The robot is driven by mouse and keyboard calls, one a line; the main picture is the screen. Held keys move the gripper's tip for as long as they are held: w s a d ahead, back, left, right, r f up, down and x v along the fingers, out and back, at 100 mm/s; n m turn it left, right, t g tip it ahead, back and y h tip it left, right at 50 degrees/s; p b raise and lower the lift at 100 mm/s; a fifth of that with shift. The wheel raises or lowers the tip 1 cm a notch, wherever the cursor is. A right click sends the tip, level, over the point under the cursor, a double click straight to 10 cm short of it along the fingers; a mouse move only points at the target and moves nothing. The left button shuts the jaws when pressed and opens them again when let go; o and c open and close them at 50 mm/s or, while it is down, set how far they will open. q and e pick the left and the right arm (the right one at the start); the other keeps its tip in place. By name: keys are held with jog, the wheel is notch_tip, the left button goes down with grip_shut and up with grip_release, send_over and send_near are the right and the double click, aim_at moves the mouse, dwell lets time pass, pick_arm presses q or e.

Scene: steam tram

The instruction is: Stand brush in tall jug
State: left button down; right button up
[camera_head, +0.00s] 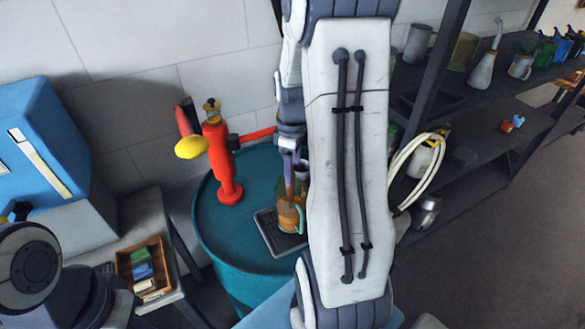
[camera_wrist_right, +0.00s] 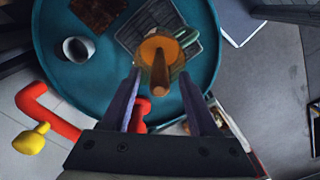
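An amber, see-through jug (camera_head: 290,217) with a handle stands on a dark grate on the round teal table. The brush's brown handle (camera_wrist_right: 160,75) rises from the jug (camera_wrist_right: 149,49) towards the wrist camera; its lower end is hard to make out inside. My right gripper (camera_wrist_right: 160,103) is above the jug, its fingers spread on either side of the handle with gaps between. In the head view my right gripper (camera_head: 290,158) points down over the jug, partly beside my own arm. My left gripper is out of view.
A red pump-like object (camera_head: 222,160) with a yellow knob stands left of the jug on the teal table (camera_head: 218,235). A white mug (camera_wrist_right: 77,49) stands beyond the jug. A wooden tray (camera_head: 143,270) of small blocks sits lower left. Dark shelves (camera_head: 470,115) stand right.

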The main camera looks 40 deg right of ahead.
notch_tip(320, 180, up, 10)
jog(key=b, duration=0.1)
jog(key=shift+r+b, duration=0.25)
jog(key=shift+b, duration=0.1)
dwell(0.9)
jog(key=s+a+f+m+t, duration=0.1)
jog(key=a+f+m, duration=0.2)
jog(key=a+f, duration=0.45)
jog(key=s+a+f+m+t, duration=0.1)
jog(key=a+f+m+t, duration=0.2)
jog(key=a, duration=0.7)
jog(key=s+a+r+n+g+y+b, duration=0.1)
jog(key=s+a+r+n+g+b, duration=0.1)
jog(key=s+a+n, duration=0.5)
jog(key=s+a+g+b, duration=0.1)
jog(key=s+a+g, duration=0.1)
jog(key=s+a, duration=0.4)
jog(key=shift+s+a, duration=0.35)
jog(key=shift+s, duration=0.05)
